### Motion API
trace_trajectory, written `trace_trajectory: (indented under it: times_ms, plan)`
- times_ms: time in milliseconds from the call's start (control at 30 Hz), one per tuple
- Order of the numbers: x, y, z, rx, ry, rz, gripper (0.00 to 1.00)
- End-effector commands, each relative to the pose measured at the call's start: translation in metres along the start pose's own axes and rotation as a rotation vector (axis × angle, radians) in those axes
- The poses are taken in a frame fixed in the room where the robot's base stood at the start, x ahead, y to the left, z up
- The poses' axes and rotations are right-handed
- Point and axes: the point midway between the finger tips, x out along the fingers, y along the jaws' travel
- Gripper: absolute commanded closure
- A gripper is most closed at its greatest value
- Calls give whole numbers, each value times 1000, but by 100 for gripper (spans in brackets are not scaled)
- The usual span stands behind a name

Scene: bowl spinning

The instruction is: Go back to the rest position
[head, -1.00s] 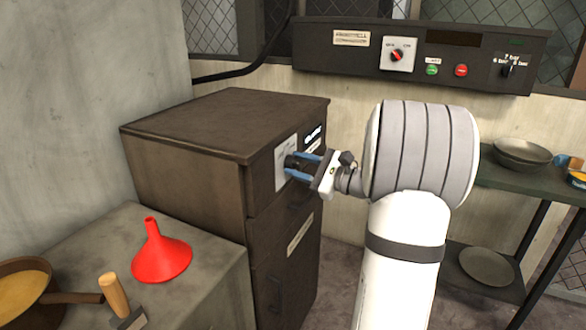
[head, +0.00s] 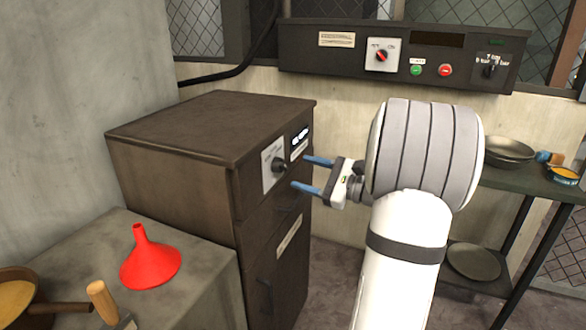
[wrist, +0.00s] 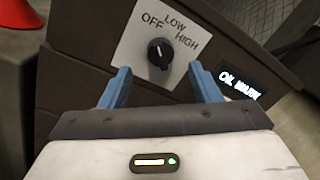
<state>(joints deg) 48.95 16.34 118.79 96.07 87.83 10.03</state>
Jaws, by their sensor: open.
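My gripper (head: 311,175) is open and empty, its two blue fingers apart and pointing left at the front of a brown cabinet (head: 190,170). A round black knob (head: 279,166) sits on a white plate on that cabinet's front, a short way beyond the fingertips. In the wrist view the knob (wrist: 160,53) lies between and beyond the two fingers (wrist: 162,85), not touched. The plate (wrist: 190,35) reads OFF, LOW and HIGH. The knob's white pointer mark is small, and I cannot tell its setting for sure.
A red funnel (head: 150,262) stands on the grey counter (head: 200,235) at left, with a pan (head: 18,292) and a wooden-handled tool (head: 102,298). A control panel (head: 400,55) hangs on the back wall. A shelf (head: 530,180) with bowls (head: 508,150) stands at right.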

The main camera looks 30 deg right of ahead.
Motion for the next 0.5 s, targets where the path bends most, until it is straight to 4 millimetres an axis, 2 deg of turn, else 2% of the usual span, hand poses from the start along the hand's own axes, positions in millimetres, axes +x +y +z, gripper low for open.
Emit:
trace_trajectory:
  times_ms: [100,200,500]
  plan:
    - [-15,-1,0,0,1,-1,43]
    - [-20,0,0,1,1,0,43]
    - [-21,1,0,1,-1,2,43]
